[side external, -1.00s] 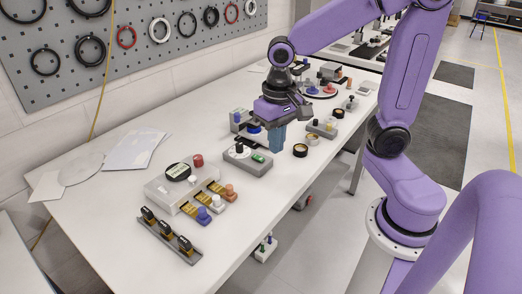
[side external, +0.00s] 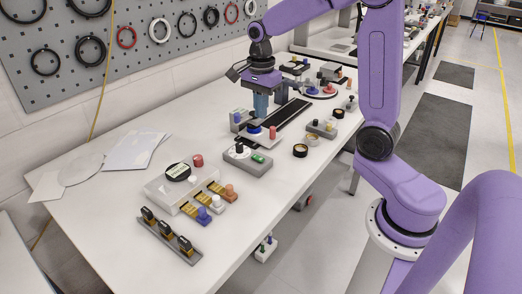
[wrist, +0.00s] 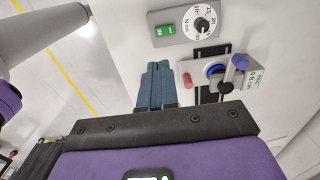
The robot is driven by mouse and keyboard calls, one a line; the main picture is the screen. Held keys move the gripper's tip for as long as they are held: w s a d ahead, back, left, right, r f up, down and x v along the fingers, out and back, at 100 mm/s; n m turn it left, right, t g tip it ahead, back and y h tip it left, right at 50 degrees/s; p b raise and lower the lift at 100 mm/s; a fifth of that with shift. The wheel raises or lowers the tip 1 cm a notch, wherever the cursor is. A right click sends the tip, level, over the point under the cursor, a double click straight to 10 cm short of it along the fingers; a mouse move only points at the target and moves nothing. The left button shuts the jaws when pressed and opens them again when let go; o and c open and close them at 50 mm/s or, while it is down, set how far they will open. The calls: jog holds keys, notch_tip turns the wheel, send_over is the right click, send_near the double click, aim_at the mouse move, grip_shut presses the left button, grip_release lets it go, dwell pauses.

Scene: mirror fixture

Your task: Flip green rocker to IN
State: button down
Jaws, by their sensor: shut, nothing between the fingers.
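The green rocker (side external: 258,158) sits on a grey box (side external: 240,164) with a black-knobbed dial (side external: 239,149), near the middle of the bench. In the wrist view the rocker (wrist: 166,30) lies beside the white dial (wrist: 202,24); pale marks show on it, but I cannot tell which side is pressed. My gripper (side external: 261,115) points down, its blue fingers closed together and empty, above and beyond the box in the side view. In the wrist view its fingertips (wrist: 154,66) are apart from the rocker.
A fixture with a blue knob (wrist: 215,73), a red cylinder (wrist: 187,80) and a blue-topped lever (wrist: 241,62) stands close to my fingers. A black strip (side external: 287,120) lies behind it. A grey box with several knobs (side external: 322,128) and dark rings (side external: 300,150) stand to the right.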

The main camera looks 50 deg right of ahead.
aim_at(261, 158)
notch_tip(261, 158, down, 14)
jog(key=shift+f, duration=0.1)
dwell(0.8)
